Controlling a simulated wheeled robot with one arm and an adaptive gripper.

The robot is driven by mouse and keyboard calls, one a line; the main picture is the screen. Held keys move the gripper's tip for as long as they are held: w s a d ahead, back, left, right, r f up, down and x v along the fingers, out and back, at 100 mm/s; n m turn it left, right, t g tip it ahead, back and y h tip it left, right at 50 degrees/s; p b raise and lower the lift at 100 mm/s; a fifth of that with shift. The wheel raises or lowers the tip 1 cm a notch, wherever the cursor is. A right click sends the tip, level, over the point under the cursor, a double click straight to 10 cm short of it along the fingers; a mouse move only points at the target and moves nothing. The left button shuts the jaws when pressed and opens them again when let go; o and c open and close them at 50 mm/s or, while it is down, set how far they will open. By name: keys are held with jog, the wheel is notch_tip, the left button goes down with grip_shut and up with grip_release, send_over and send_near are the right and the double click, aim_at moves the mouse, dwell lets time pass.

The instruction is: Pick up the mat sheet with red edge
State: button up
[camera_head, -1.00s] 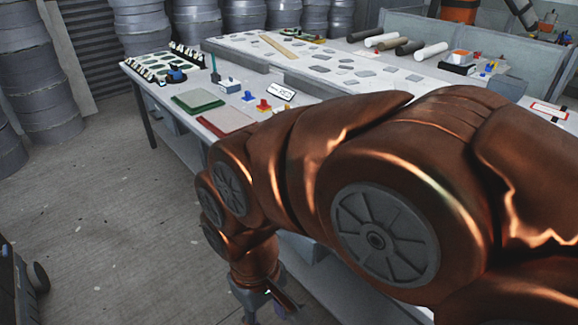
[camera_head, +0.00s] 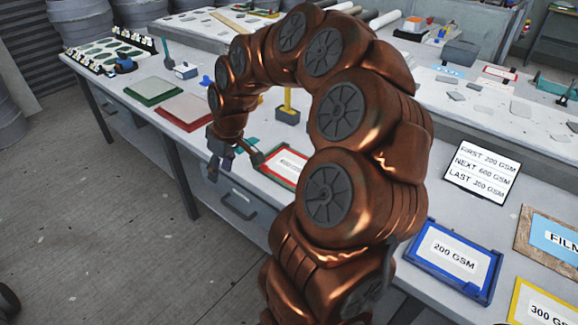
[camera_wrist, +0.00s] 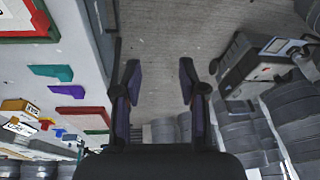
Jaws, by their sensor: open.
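A pale mat sheet with a red edge (camera_head: 188,108) lies flat near the table's front edge, beside a sheet with a green edge (camera_head: 153,90). A red-framed tray (camera_head: 284,166) with a white label, partly hidden by my arm, lies farther right. My gripper (camera_head: 226,164) is open and points down just off the table's front edge, between the red-edged sheet and this tray. In the wrist view my gripper (camera_wrist: 160,78) has its fingers apart with only floor between them. A dark red edge beside a green one (camera_wrist: 97,118) shows at the left there; which sheet it is, I cannot tell.
A blue tray (camera_head: 452,258) labelled 200 GSM and a black-framed sign (camera_head: 481,172) stand at the right. A yellow-handled tool (camera_head: 287,108) stands behind my arm. Purple (camera_wrist: 68,91) and teal pieces lie near the table edge. The floor in front is clear.

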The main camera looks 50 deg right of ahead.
jog(key=w+d+f+m, duration=0.1)
jog(key=w+d+f, duration=0.1)
jog(key=d, duration=0.8)
jog(key=t+h+p, duration=0.1)
send_near(265, 165)
jog(key=f, duration=0.1)
jog(key=shift+w+f+m+p, duration=0.4)
jog(key=shift+w+f, duration=0.55)
jog(key=shift+f, duration=0.2)
jog(key=shift+a+f+p, duration=0.1)
jog(key=shift+f+p, duration=0.35)
jog(key=shift+f, duration=0.2)
jog(key=shift+p+x, duration=0.85)
jog(key=shift+x, duration=1.15)
grip_shut()
